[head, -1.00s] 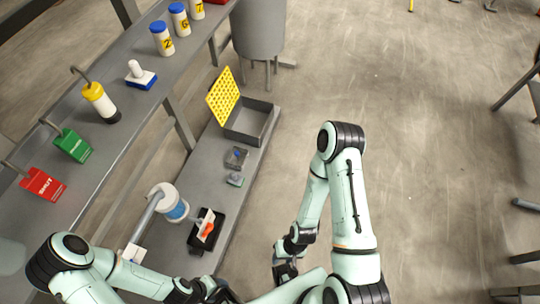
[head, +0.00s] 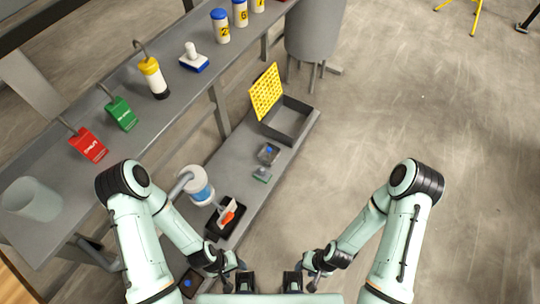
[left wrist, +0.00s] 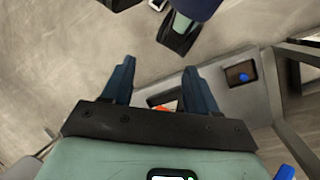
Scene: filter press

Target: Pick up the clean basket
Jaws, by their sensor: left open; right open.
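No basket is clearly labelled, so I cannot tell which object is the clean one. On the lower shelf are a small dark square holder with a blue spot (head: 268,153), a small grey-green piece (head: 262,175) and a black tray (head: 212,236) with an orange-handled item (head: 227,216). My left gripper (head: 241,281) is open and empty, near the shelf's near end. In the left wrist view its fingers (left wrist: 158,88) are apart, with a bit of orange showing beyond them. My right gripper (head: 296,283) is open and apart from the shelf, partly cut off.
A grey open box (head: 287,120) with a yellow perforated panel (head: 266,92) stands on the lower shelf. A blue-and-white cylinder (head: 200,188) is nearer. The upper bench (head: 180,90) carries red and green tags and several bottles.

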